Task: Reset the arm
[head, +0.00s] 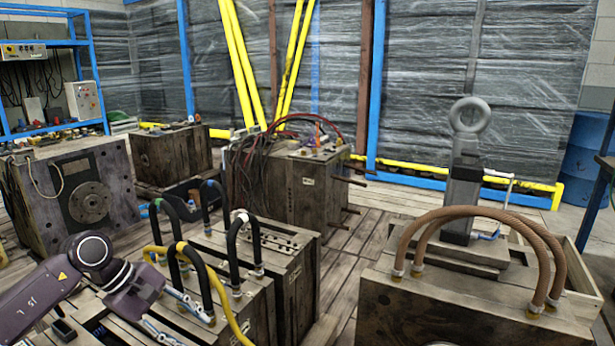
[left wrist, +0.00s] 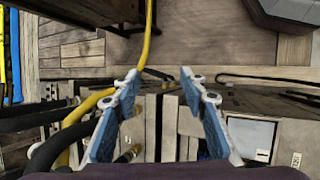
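My left arm reaches in from the lower left of the head view. Its gripper (head: 176,318) points to the right and down, low beside the black hoses of the nearest mould block. In the left wrist view the gripper (left wrist: 159,82) has its two blue and white fingers spread apart. Nothing is held between them. Below them are wooden-looking block tops and a gap. I cannot make out my right gripper in either view.
A mould block (head: 270,290) with black hoses (head: 190,265) and a yellow hose (head: 228,308) stands close to the left gripper. A block with brown hoses (head: 470,305) and a grey ringed post (head: 462,190) are at right. Plank floor (head: 345,250) shows between them.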

